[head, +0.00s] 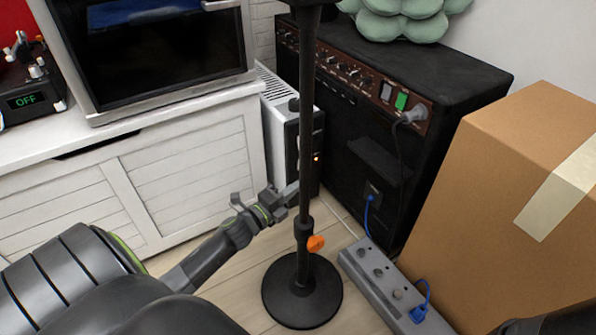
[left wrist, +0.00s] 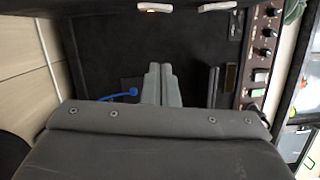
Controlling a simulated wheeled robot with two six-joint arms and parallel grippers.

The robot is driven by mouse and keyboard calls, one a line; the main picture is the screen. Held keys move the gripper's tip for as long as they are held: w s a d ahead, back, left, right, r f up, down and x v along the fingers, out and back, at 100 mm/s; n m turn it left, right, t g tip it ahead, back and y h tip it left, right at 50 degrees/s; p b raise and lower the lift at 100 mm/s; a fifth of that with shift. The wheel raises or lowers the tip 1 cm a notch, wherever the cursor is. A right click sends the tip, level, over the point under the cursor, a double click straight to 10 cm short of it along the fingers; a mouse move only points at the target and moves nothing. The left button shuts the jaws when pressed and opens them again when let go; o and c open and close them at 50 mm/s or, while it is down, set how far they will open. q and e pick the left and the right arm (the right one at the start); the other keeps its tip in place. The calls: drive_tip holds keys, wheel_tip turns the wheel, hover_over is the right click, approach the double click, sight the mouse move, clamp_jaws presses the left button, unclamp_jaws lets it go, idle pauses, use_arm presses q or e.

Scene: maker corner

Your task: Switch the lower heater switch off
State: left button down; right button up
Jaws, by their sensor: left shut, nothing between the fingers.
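The heater (head: 276,115) is a white slatted unit with a black end panel, standing between the white cabinet and the black amplifier. A small orange-red light (head: 316,158) glows on its panel. The stand's pole crosses in front of the panel and hides part of it, so I cannot make out the lower switch or its position. My left gripper (head: 290,193) is shut and empty, low in front of the heater panel, close to the pole; contact cannot be told. In the left wrist view its closed fingers (left wrist: 158,85) show against a dark surface. My right gripper is not in view.
A black stand (head: 302,290) with a round base and orange knob is right beside my left gripper. The amplifier (head: 350,110), a grey power strip (head: 376,272) with blue plugs and a cardboard box (head: 500,190) crowd the right. Some wooden floor is bare around the base.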

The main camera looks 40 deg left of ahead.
sight(297, 169)
use_arm(q)
drive_tip(key=w+a, duration=0.1)
drive_tip(key=w, duration=0.1)
drive_tip(key=w+a+b, duration=0.1)
drive_tip(key=w, duration=0.1)
drive_tip(key=w+a+b, duration=0.1)
drive_tip(key=w, duration=0.1)
drive_tip(key=shift+w+r, duration=0.2)
drive_tip(key=shift+r, duration=0.1)
drive_tip(key=shift+w+a+r+p, duration=0.1)
drive_tip(key=shift+a+r+p, duration=0.15)
drive_tip(key=shift+p, duration=0.6)
drive_tip(key=shift+f+n, duration=0.15)
drive_tip(key=shift+n, duration=0.25)
